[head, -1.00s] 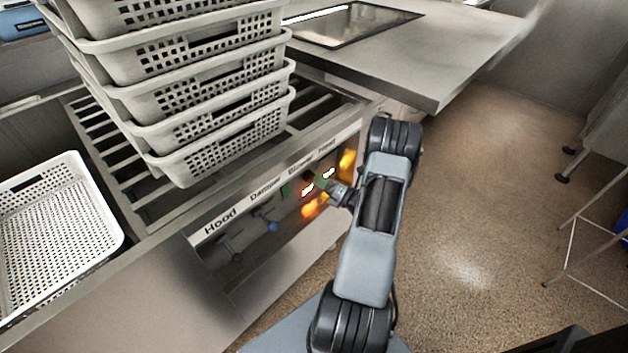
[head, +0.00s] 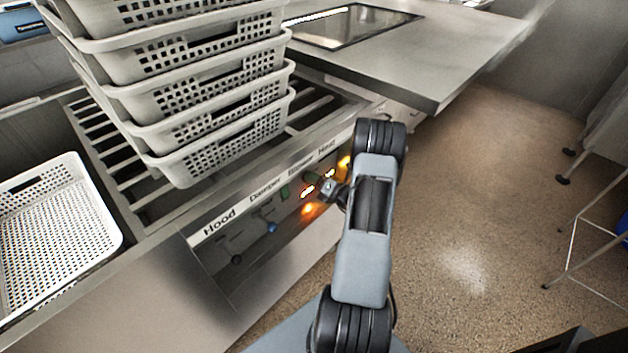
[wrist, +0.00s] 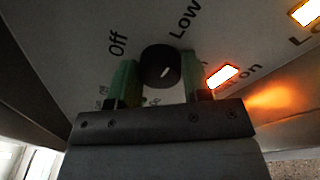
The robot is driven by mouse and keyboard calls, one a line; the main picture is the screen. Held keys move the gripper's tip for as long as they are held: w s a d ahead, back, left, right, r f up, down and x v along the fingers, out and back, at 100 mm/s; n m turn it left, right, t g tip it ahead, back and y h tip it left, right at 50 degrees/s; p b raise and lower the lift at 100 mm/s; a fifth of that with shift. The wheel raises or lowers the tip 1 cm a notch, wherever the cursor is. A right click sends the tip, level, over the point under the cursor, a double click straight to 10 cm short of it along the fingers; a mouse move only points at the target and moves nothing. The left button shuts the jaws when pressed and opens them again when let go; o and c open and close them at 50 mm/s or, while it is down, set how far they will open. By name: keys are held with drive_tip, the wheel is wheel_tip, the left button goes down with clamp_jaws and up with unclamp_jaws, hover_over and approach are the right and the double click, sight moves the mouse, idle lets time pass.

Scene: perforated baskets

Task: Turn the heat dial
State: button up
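In the wrist view, a round black dial (wrist: 160,65) with a short white mark sits on a pale panel lettered "Off" and "Low". The green fingertips of my gripper (wrist: 160,79) stand on its two sides, and no gap shows between them and the dial. In the head view, my gripper (head: 320,186) is at the oven's front panel (head: 258,226), below the "Blower" and "Heat" labels. The dial is hidden there by my gripper and arm.
Lit orange indicators (head: 308,208) glow beside my gripper. A blue knob (head: 271,227) is under the "Damper" label. Stacked white perforated baskets (head: 200,95) stand on the rack above. Another basket (head: 102,208) is at left.

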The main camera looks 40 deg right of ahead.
drive_tip(key=c, duration=0.4)
drive_tip(key=shift+n, duration=0.4)
drive_tip(key=shift+s+a+n+g+h+b, duration=0.15)
drive_tip(key=shift+n+h+b, duration=0.2)
drive_tip(key=shift+n+b, duration=1.85)
drive_tip(key=shift+w+a+n+g+h+b, duration=0.1)
drive_tip(key=shift+n+h+b, duration=0.2)
drive_tip(key=shift+n+b, duration=1.95)
drive_tip(key=shift+s+a+n+g+h+b, duration=0.25)
drive_tip(key=shift+n+b, duration=0.75)
drive_tip(key=shift+n, duration=2.35)
drive_tip(key=shift+w+d+r+n, duration=0.15)
drive_tip(key=shift+w+d+n, duration=0.05)
drive_tip(key=shift+n, duration=0.1)
drive_tip(key=o, duration=0.9)
